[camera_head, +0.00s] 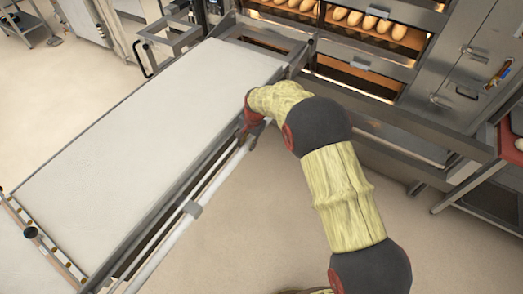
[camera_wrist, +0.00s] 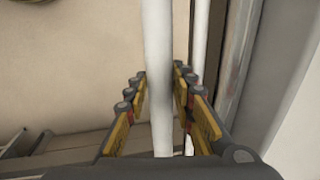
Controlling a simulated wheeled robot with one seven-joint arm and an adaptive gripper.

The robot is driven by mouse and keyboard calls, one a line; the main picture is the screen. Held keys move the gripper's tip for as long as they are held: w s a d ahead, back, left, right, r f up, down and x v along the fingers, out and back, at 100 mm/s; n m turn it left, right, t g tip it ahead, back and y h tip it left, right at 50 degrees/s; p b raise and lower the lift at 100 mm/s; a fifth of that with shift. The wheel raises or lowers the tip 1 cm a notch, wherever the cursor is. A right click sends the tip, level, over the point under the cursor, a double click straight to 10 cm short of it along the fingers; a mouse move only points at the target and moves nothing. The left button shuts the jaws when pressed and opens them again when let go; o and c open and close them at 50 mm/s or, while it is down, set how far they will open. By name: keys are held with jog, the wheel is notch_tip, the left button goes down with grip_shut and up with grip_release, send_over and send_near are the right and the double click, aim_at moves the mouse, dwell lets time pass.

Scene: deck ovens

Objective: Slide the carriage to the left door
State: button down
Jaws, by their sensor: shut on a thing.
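The carriage (camera_head: 150,120) is a long frame with a pale flat belt, running from the lower left up to the oven front. A white handle bar (camera_head: 190,210) runs along its right side. My gripper (camera_head: 245,132) is at the far part of this bar. In the wrist view the fingers of my gripper (camera_wrist: 157,95) are on both sides of the white bar (camera_wrist: 158,60), shut on it. The oven (camera_head: 400,60) is at the top, with lit openings showing loaves. Which door is the left one is not clear; the carriage's far end meets the oven's left part.
A steel rail (camera_head: 400,130) runs along the oven's foot. A metal trolley frame (camera_head: 170,40) stands left of the carriage's far end. A red-edged table (camera_head: 475,180) is at the right edge. Floor right of the carriage is clear apart from my arm.

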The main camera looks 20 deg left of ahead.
jog(key=w+a, duration=0.1)
jog(key=a, duration=0.6)
jog(key=shift+w+a, duration=0.15)
jog(key=shift+w, duration=0.15)
jog(key=shift+r, duration=0.15)
jog(key=c, duration=1.6)
grip_release()
jog(key=shift+a, duration=0.15)
jog(key=shift+o, duration=0.5)
jog(key=r, duration=0.3)
jog(key=d+r, duration=0.1)
jog(key=r, duration=0.3)
jog(key=d+r, duration=0.1)
jog(key=r, duration=0.3)
jog(key=shift+s+d+r, duration=0.25)
